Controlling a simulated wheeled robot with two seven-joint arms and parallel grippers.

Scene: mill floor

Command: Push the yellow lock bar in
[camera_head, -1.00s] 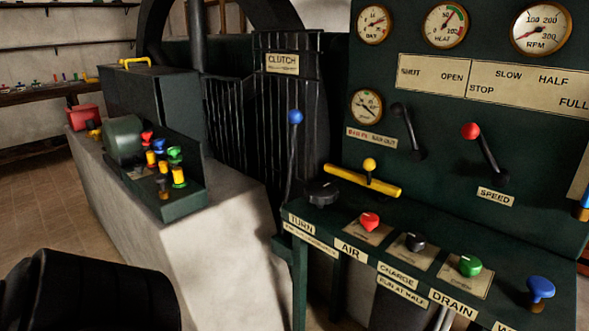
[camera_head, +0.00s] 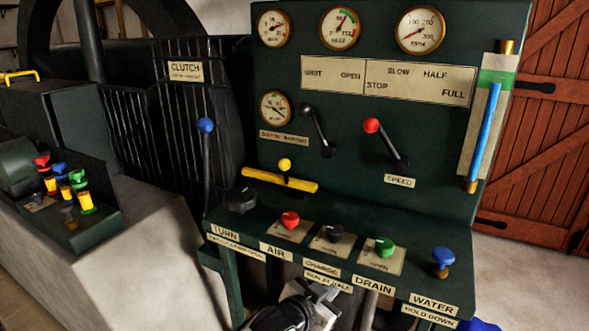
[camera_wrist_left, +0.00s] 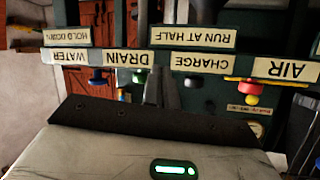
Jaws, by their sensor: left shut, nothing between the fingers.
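The yellow lock bar (camera_head: 258,176) lies across the dark green panel, just above the sloping desk and below the black and red-knobbed levers. A small yellow ball knob (camera_head: 284,164) stands up at its middle. In the left wrist view, which shows the panel upside down, a strip of yellow shows behind the red knob (camera_wrist_left: 252,88). My left gripper (camera_head: 328,294) is shut and empty, low in front of the desk's front edge, below the RUN AT HALF label and well apart from the bar. My right gripper is not in view.
Knobs stand on the desk between the gripper and the bar: black (camera_head: 241,200), red (camera_head: 290,220), black (camera_head: 333,233), green (camera_head: 384,247); a blue one (camera_head: 443,260) is to the right. A blue-tipped clutch lever (camera_head: 206,126) rises left of the bar.

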